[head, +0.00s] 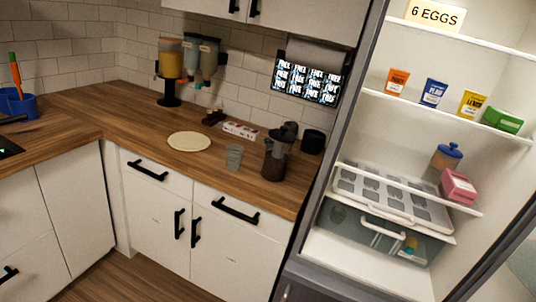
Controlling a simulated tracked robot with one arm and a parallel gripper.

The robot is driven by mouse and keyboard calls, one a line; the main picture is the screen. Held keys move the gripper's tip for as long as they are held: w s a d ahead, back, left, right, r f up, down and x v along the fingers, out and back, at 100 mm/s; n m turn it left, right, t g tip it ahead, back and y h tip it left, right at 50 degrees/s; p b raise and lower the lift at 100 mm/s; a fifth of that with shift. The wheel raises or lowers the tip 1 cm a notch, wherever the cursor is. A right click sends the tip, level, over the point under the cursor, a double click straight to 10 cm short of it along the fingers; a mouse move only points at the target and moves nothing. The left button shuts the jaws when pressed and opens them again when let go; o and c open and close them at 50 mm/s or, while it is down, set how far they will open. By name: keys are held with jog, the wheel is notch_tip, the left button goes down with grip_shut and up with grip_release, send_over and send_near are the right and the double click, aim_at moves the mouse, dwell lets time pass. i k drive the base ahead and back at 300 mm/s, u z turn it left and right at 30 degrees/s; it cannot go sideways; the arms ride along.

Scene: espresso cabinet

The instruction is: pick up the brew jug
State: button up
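A dark jug-like vessel (275,162), which looks like the brew jug, stands upright on the wooden counter (130,140) near its right end, close to the front edge. It has a dark lid or top and a darker lower body; its handle is hard to make out. My gripper is not in view, and nothing is seen touching the jug.
A clear glass (235,157) and a pale round board (189,141) are left of the jug. A black canister (313,142) stands behind it to the right. An open fridge (350,150) with stocked shelves borders the counter's right end.

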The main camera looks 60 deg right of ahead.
aim_at(277, 155)
jog(key=z, duration=0.45)
jog(key=i, duration=1.15)
jog(key=z, duration=1.15)
jog(key=i, duration=0.65)
jog(key=z, duration=0.25)
jog(key=k, duration=0.9)
jog(key=z, duration=0.2)
jog(key=i, duration=0.9)
jog(key=u, duration=0.05)
